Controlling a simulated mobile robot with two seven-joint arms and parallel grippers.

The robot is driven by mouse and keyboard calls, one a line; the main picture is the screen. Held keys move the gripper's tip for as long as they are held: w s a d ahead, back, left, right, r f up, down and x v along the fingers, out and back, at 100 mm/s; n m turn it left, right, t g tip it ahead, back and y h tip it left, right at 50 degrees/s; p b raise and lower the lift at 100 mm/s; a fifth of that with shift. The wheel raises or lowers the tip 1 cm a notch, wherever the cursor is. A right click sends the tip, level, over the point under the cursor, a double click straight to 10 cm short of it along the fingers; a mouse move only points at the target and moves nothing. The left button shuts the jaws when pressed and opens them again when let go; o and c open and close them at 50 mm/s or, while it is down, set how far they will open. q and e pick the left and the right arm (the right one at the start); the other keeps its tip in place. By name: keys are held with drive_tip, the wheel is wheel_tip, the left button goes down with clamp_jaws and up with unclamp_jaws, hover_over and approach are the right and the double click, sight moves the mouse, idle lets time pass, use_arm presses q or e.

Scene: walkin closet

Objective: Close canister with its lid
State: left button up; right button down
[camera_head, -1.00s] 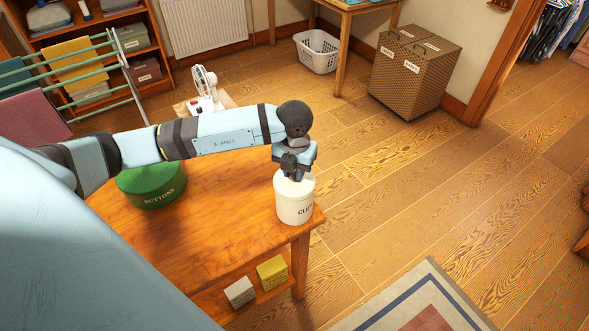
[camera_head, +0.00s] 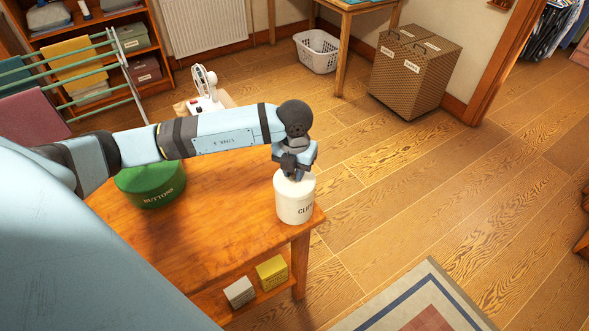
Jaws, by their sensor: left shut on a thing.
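A white canister (camera_head: 296,208) with dark lettering, partly readable as "CLI", stands upright near the right corner of the wooden table (camera_head: 215,245). A white lid (camera_head: 283,186) is at the canister's top. My left gripper (camera_head: 293,177) points down over it and is shut on the lid, probably at a knob that the fingers hide. Lid and canister look in contact; whether the lid is fully seated I cannot tell. My right gripper is not in view.
A green round tin (camera_head: 150,186) marked "BUTTONS" stands on the table under my left arm. A grey box (camera_head: 239,291) and a yellow box (camera_head: 271,271) sit on the lower shelf. The floor right of the table is clear, with a rug (camera_head: 420,305) in front.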

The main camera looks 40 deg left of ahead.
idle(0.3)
use_arm(q)
drive_tip(key=o, duration=1.3)
drive_tip(key=shift+r+p, duration=2.05)
drive_tip(key=shift+r, duration=1.45)
clamp_jaws()
